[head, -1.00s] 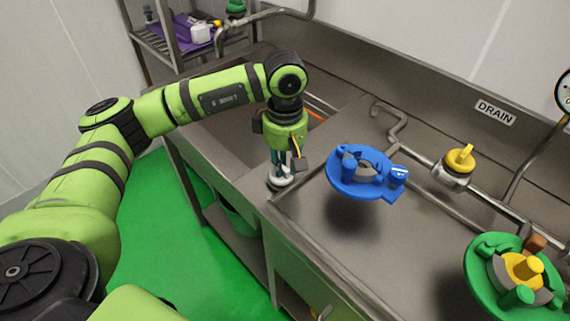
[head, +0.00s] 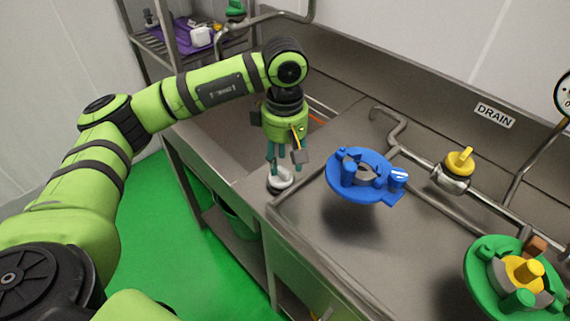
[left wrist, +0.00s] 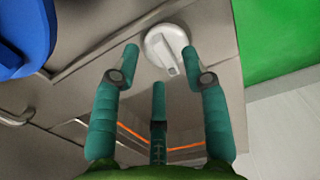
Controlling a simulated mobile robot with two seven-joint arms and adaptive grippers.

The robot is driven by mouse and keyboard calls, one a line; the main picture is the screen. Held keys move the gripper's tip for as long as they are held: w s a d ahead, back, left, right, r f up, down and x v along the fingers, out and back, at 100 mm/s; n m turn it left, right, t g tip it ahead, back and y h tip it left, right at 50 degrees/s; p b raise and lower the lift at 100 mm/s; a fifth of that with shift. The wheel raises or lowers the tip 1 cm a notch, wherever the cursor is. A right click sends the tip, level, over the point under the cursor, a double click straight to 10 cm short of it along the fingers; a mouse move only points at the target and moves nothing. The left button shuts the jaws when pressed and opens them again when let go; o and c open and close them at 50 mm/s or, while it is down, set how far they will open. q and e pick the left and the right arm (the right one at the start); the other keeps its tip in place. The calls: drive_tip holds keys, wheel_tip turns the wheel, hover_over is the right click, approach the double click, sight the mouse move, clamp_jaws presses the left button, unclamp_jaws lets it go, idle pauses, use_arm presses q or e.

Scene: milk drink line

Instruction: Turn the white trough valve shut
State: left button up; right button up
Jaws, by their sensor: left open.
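The white trough valve (head: 281,179) sits at the corner between the trough and the steel counter. It is a round white piece with a raised lever, seen closely in the left wrist view (left wrist: 165,44), where the lever points down in the picture. My left gripper (head: 285,161) hangs pointing down just above the valve, its teal fingers spread. In the left wrist view my left gripper (left wrist: 164,70) has two fingers on either side of the valve and a third below it, apparently apart from it. My right gripper is not in view.
A blue round fitting (head: 349,188) stands over the counter right of the gripper. A green round fitting (head: 478,258) with a yellow knob is at the lower right. A yellow-handled pipe valve (head: 460,160) runs along the back near the DRAIN sign (head: 495,115).

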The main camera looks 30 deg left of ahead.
sight(285, 170)
use_arm(q)
wheel_tip(285, 170, up, 9)
drive_tip(key=shift+r, duration=0.2)
drive_tip(key=shift+s, duration=0.1)
idle(0.5)
